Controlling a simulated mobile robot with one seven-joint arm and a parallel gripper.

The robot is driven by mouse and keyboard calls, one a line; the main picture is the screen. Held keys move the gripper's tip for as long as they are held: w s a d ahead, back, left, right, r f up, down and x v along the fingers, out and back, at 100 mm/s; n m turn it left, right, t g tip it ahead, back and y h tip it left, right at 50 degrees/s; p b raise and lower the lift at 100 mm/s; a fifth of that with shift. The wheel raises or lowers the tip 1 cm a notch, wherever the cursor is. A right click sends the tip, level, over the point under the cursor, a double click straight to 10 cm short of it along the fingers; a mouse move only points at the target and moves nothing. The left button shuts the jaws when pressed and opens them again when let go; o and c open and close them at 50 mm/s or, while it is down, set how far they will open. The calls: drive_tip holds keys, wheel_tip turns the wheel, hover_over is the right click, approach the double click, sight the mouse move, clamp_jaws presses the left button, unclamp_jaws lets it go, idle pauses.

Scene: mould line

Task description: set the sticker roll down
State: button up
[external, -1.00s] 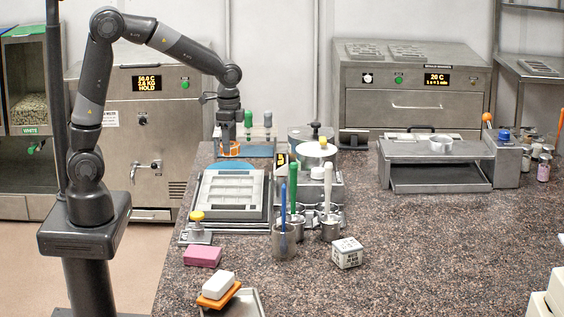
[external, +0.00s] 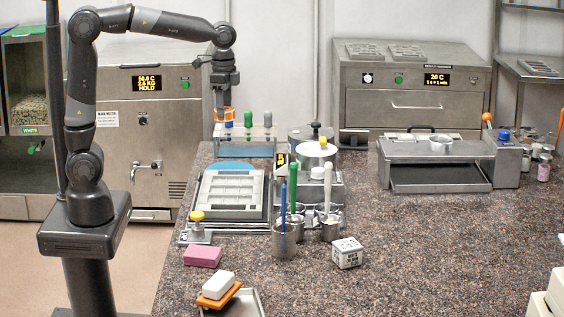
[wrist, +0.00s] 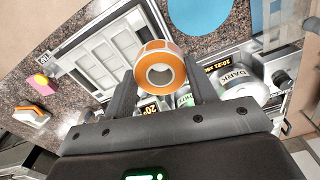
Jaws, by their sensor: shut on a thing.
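The sticker roll (wrist: 145,58) is an orange-and-white ring. It sits between the two fingers of my gripper (wrist: 158,85) in the wrist view, which are shut on it. In the external view my gripper (external: 224,106) hangs high at the back left of the counter, and the orange of the roll shows between its fingertips. The roll is in the air, level with or above the tops of the coloured-top bottles beside it.
A rack with colour-topped bottles (external: 247,119) stands just right of my gripper. A blue round mat (external: 236,165) and a grey mould tray (external: 212,197) lie in front. Tool cups (external: 286,240) stand further forward. The counter's front middle (external: 420,260) is clear.

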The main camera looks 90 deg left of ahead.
drive_tip(key=w+d+r+m, duration=0.3)
drive_tip(key=w+d, duration=0.6)
drive_tip(key=d, duration=0.4)
drive_tip(key=w+d+r+m, duration=0.25)
drive_tip(key=w+d, duration=0.55)
drive_tip(key=d, duration=0.5)
drive_tip(key=d+m, duration=0.2)
drive_tip(key=d, duration=1.5)
drive_tip(key=s+d+f+m, duration=0.15)
drive_tip(key=s+d, duration=0.25)
drive_tip(key=d, duration=0.5)
drive_tip(key=s+d+f+m, duration=0.15)
drive_tip(key=s+d, duration=0.25)
drive_tip(key=d, duration=0.5)
wheel_tip(320, 180, down, 12)
drive_tip(key=w+a+f, duration=0.1)
drive_tip(key=w+f, duration=0.1)
drive_tip(key=w, duration=0.1)
drive_tip(key=w+a+f, duration=0.2)
drive_tip(key=w, duration=0.2)
drive_tip(key=w+a+f, duration=0.1)
drive_tip(key=w+f, duration=0.1)
drive_tip(key=w, duration=0.1)
drive_tip(key=shift+w+a+f, duration=0.3)
drive_tip(key=shift+w+f, duration=0.05)
drive_tip(key=shift+w, duration=0.05)
drive_tip(key=shift+f, duration=2)
drive_tip(key=shift+f, duration=0.1)
